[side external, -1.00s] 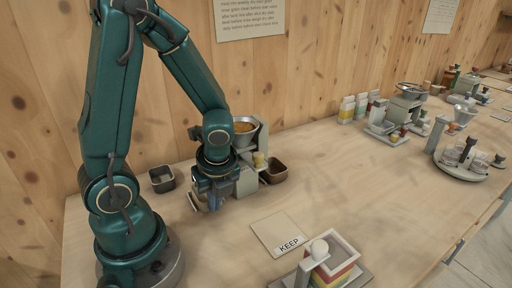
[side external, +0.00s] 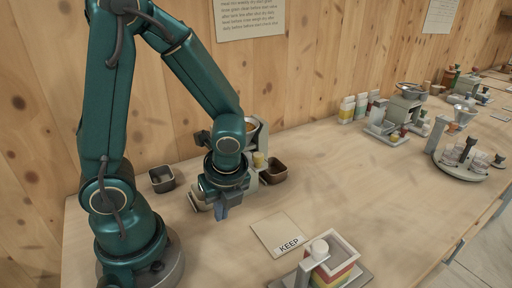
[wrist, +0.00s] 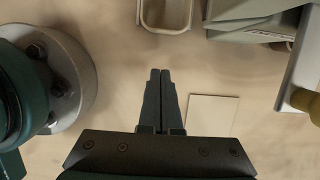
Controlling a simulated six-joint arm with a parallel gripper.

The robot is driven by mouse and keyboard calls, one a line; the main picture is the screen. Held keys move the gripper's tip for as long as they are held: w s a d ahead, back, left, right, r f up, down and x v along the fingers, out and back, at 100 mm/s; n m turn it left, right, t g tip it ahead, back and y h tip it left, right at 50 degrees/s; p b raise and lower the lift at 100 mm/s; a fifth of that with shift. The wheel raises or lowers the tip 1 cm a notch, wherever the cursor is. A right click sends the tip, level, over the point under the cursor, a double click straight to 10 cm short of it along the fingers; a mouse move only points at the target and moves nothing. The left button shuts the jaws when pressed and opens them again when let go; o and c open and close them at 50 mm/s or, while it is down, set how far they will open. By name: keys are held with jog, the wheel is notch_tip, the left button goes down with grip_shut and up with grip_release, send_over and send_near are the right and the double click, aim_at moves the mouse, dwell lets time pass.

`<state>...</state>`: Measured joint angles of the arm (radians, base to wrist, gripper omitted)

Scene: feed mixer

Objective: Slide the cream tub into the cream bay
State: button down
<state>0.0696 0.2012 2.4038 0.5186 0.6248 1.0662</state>
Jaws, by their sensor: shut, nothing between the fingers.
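A cream-rimmed open tub (wrist: 166,14) is at the top of the wrist view, ahead of my fingertips with a gap between. In the side view a pale tub-like piece (side external: 196,201) shows just left of my gripper, partly hidden by it. My gripper (side external: 222,212) points down in front of the mixer. In the wrist view its fingers (wrist: 160,72) are together and empty over bare table. The mixer (side external: 255,140) stands behind my arm and is largely hidden. I cannot tell which part is the cream bay.
A dark bin (side external: 162,179) stands left of the mixer and a brown bin (side external: 274,172) right of it. A KEEP card (side external: 277,234) lies in front. A layered container on a stand (side external: 335,270) is nearest the camera. The table's middle right is clear.

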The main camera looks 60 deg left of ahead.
jog(key=d+r+n+t+h, duration=0.1)
jog(key=d+r+n+t, duration=0.1)
jog(key=r+n, duration=0.4)
jog(key=d+r+n+t+h, duration=0.2)
jog(key=r+n, duration=0.5)
jog(key=n, duration=0.5)
jog(key=shift+s+d+r+t, duration=0.2)
jog(key=shift+s+d+t, duration=0.25)
jog(key=shift+d+t, duration=0.35)
